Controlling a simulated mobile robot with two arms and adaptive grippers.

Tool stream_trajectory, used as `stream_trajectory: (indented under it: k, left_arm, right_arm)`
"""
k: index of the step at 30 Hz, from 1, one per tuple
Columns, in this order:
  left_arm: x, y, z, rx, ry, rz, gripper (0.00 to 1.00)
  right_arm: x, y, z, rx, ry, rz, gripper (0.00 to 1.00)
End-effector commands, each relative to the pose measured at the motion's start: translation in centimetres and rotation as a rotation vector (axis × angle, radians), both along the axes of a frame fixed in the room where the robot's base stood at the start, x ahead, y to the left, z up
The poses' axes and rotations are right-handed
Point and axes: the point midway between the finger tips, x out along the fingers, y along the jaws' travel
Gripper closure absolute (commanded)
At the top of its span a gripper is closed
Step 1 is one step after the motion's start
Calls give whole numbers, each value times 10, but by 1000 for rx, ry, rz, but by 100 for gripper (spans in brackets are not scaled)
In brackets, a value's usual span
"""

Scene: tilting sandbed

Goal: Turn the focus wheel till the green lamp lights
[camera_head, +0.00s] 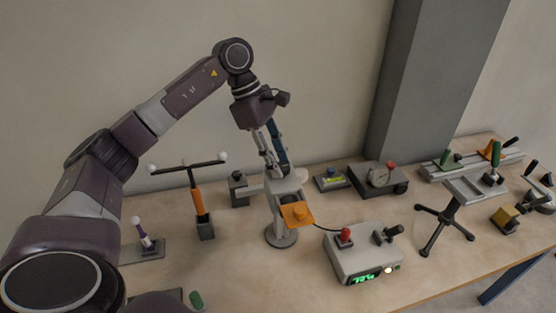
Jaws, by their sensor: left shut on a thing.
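A grey control box (350,256) stands to the right of the stand. It has a green lit display (364,277) and a small pale yellowish light (388,269). I cannot make out a lit green lamp. My right gripper is out of view.
A red knob (346,236) and a black lever stand on the box; a cable runs towards the stand. An orange post with a crossbar (198,198) stands left. A gauge device (379,177), a tripod stand (443,222) and a rail fixture (460,170) stand right.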

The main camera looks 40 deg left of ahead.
Motion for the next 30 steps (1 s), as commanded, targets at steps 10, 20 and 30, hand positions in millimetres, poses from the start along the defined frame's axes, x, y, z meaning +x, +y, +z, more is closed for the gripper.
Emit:
stream_trajectory:
  k: [10,20,30]
  left_arm:
    - [4,0,2,0,-5,-263,95]
    - [5,0,2,1,-6,-390,95]
    - [5,1,1,1,-5,-412,95]
  right_arm:
    - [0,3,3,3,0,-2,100]
    - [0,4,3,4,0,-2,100]
    - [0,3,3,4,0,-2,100]
